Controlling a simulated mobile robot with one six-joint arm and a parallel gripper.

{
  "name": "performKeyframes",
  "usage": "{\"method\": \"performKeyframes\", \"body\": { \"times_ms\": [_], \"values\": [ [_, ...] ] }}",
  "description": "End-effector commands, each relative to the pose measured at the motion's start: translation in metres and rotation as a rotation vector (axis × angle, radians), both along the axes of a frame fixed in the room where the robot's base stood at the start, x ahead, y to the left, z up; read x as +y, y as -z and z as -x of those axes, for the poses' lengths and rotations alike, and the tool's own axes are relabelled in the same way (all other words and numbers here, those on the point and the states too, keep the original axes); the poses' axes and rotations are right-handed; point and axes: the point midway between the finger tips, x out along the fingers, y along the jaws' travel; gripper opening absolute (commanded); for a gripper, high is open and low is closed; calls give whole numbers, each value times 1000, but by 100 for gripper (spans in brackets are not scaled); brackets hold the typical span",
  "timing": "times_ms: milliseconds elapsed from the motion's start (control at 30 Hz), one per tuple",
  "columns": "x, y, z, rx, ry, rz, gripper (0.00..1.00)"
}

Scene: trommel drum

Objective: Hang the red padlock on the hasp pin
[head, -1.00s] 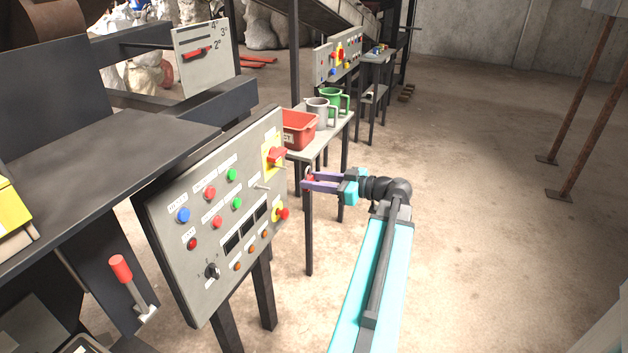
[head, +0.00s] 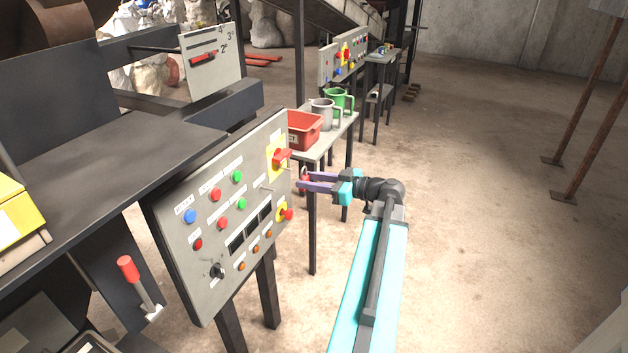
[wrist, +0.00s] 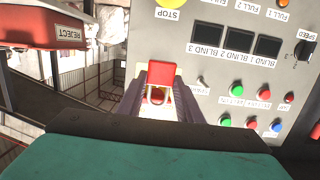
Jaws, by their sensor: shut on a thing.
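My gripper (head: 303,182) is shut on the small red padlock (head: 304,178), held in the air just right of the control panel (head: 185,245). In the wrist view, the padlock (wrist: 157,96) shows between the purple fingers, partly hidden by them. Behind it is the panel's yellow plate with a red handle, seen in the head view as the isolator (head: 281,157). A small metal pin-like part (head: 265,187) sticks out below that plate; I cannot tell whether it is the hasp pin. The padlock appears apart from the panel.
A red reject bin (head: 303,130), a grey mug (head: 322,113) and a green mug (head: 341,99) stand on a side table behind the gripper. A red emergency stop (head: 285,213) juts from the panel's right edge.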

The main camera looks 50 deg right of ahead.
Motion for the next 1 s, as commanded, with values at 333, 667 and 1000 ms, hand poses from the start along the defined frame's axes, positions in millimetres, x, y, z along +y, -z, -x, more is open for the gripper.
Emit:
{"method": "performKeyframes", "body": {
  "times_ms": [333,667,1000],
  "values": [
    [3,0,-13,0,1,-2,7],
    [6,1,-26,-1,2,0,7],
    [9,2,-38,0,1,-2,7]
  ]
}}
